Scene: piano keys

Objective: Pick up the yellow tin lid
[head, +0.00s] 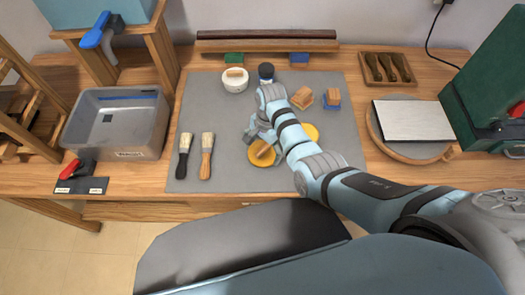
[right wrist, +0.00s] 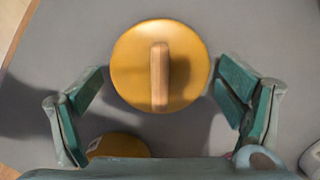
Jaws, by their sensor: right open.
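The yellow lid (head: 259,159), a round disc with a wooden bar handle, lies on the grey mat in the head view. In the right wrist view the lid (right wrist: 130,72) is seen from above, its handle running up and down the picture. My right gripper (head: 262,137) is over the lid. In the right wrist view my right gripper (right wrist: 160,88) is open and empty, one finger on each side of the lid. A second yellow round thing (head: 311,131) is partly hidden by my right arm; a yellow edge (right wrist: 117,146) shows low in the right wrist view. My left gripper is out of view.
The grey mat (head: 220,110) also holds two brushes (head: 206,156), a white round pot (head: 235,86), a dark-topped jar (head: 266,72) and wooden-topped blocks (head: 331,97). A grey bin (head: 118,125) stands left, a round board (head: 409,150) with a metal plate right.

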